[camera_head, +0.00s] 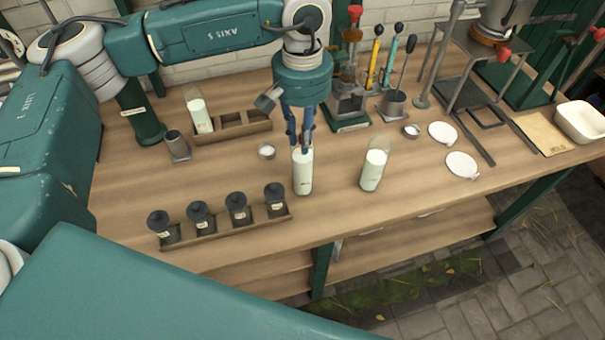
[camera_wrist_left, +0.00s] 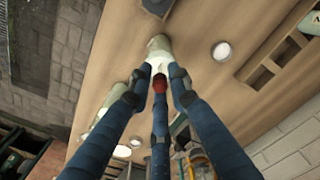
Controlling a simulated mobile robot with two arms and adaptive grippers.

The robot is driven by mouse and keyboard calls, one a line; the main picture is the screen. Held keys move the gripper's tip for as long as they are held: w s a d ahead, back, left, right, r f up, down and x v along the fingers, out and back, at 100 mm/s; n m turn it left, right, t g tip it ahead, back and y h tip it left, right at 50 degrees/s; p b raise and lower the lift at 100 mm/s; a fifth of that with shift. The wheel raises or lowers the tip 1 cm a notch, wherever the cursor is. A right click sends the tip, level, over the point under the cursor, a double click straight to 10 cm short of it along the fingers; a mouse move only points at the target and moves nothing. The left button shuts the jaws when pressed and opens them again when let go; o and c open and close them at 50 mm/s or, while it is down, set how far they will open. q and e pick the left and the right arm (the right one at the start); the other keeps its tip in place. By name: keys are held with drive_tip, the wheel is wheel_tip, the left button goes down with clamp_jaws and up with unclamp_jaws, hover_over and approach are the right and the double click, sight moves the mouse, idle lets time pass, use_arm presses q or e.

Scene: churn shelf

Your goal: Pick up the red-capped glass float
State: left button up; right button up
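The red cap (camera_wrist_left: 160,83) of the float shows in the left wrist view, between the fingers of my left gripper (camera_wrist_left: 160,76). The fingertips stand apart around it, and I see no clear grip on it. In the head view my left gripper (camera_head: 300,146) points straight down at the top of a pale, milk-filled glass cylinder (camera_head: 302,176). The fingers and hand hide the float there. The cylinder stands upright on the wooden bench. My right gripper is not in view.
A second milk-filled cylinder (camera_head: 374,170) stands close on the right. A rack of several dark-lidded jars (camera_head: 220,224) lies at front left. A wooden rack with a bottle (camera_head: 200,114) is behind. White discs (camera_head: 461,165) and a metal stand (camera_head: 468,88) are farther right.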

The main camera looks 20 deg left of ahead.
use_arm(q)
drive_tip(key=shift+f, duration=0.15)
clamp_jaws()
